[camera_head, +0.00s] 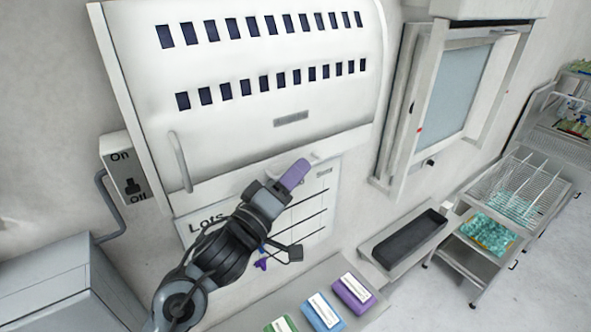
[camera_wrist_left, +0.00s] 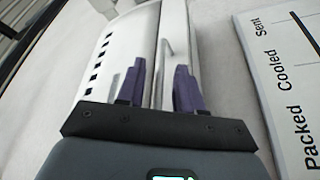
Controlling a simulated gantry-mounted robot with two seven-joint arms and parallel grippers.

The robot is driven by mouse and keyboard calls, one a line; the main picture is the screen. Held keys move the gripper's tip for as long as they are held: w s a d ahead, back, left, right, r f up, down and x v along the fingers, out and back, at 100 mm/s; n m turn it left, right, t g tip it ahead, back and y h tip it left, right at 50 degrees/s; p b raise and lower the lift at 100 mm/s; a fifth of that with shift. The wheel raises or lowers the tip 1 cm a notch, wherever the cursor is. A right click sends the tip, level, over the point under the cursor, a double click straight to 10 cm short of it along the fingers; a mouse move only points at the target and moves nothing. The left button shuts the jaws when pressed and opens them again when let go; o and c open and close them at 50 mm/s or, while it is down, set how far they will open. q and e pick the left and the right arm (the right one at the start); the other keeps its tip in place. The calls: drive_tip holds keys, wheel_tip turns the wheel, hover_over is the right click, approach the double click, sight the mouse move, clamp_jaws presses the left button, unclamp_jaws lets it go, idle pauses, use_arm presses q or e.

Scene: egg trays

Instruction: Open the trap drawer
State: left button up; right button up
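The large white wall cabinet (camera_head: 235,95) has two rows of dark slots and a curved front. A vertical bar handle (camera_head: 180,162) is at its lower left. I cannot tell for certain which part is the trap drawer. A pale handle-like piece (camera_head: 318,157) shows at the cabinet's lower edge, partly behind my left gripper (camera_head: 293,174). In the left wrist view the purple fingers of my left gripper (camera_wrist_left: 160,88) are spread apart, facing the cabinet's edge (camera_wrist_left: 128,45). A thin bar (camera_wrist_left: 167,40) shows beyond the fingers; contact is unclear. My right gripper is out of view.
A whiteboard (camera_head: 318,205) hangs below the cabinet. Purple (camera_head: 353,294), blue (camera_head: 323,312) and green boxes stand on a bench in front. A window-fronted hatch (camera_head: 455,85) is to the right. A dark tray (camera_head: 408,235) and a wheeled cart (camera_head: 478,262) stand at right.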

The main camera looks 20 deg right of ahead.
use_arm(q)
drive_tip(key=shift+w+d, duration=0.15)
drive_tip(key=shift+d, duration=0.05)
drive_tip(key=shift+c, duration=0.3)
clamp_jaws()
drive_tip(key=s+d+p, duration=0.2)
drive_tip(key=s, duration=0.8)
drive_tip(key=shift+s+d+p, duration=0.3)
drive_tip(key=shift+d+p, duration=0.05)
drive_tip(key=shift+o, duration=0.3)
unclamp_jaws()
